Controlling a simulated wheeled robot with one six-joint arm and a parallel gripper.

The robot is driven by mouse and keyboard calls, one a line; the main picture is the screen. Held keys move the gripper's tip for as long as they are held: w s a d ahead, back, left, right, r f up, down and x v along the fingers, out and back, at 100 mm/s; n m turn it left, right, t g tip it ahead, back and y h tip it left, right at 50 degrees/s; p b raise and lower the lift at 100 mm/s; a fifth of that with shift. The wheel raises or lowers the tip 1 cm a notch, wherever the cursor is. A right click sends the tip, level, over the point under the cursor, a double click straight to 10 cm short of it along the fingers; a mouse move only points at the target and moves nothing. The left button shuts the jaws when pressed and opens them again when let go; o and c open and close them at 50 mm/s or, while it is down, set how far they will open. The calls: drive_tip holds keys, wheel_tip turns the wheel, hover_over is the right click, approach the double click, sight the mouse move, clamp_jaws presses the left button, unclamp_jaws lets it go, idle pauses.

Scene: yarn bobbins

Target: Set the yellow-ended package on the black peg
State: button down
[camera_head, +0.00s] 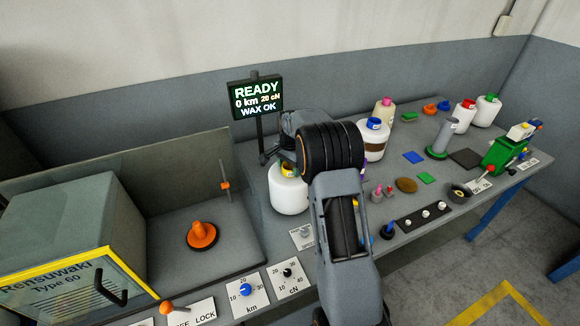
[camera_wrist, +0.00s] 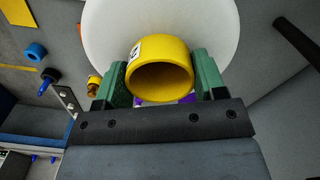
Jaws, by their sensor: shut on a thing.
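The yellow-ended package is a white bobbin (camera_head: 289,197) with a yellow tube end (camera_head: 287,170) on top, left of my dark wrist in the head view. In the wrist view its yellow end (camera_wrist: 160,68) sits between the green fingers of my gripper (camera_wrist: 163,78), which is shut on it. The white body (camera_wrist: 105,30) lies beyond the fingers. I cannot tell whether its base touches the bench. My fingers are mostly hidden in the head view. A dark rod (camera_wrist: 297,42) shows at the wrist view's upper right; I cannot tell if it is the black peg.
The READY display (camera_head: 256,98) stands behind the package.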

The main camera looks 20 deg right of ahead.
drive_tip(key=shift+f, duration=0.1)
idle(0.3)
drive_tip(key=shift+c, duration=2.4)
unclamp_jaws()
drive_tip(key=o, duration=0.4)
drive_tip(key=shift+f, duration=0.1)
drive_tip(key=shift+c, duration=0.2)
drive_tip(key=shift+f, duration=0.1)
wheel_tip(320, 180, up, 14)
drive_tip(key=b, duration=0.1)
drive_tip(key=shift+b, duration=0.3)
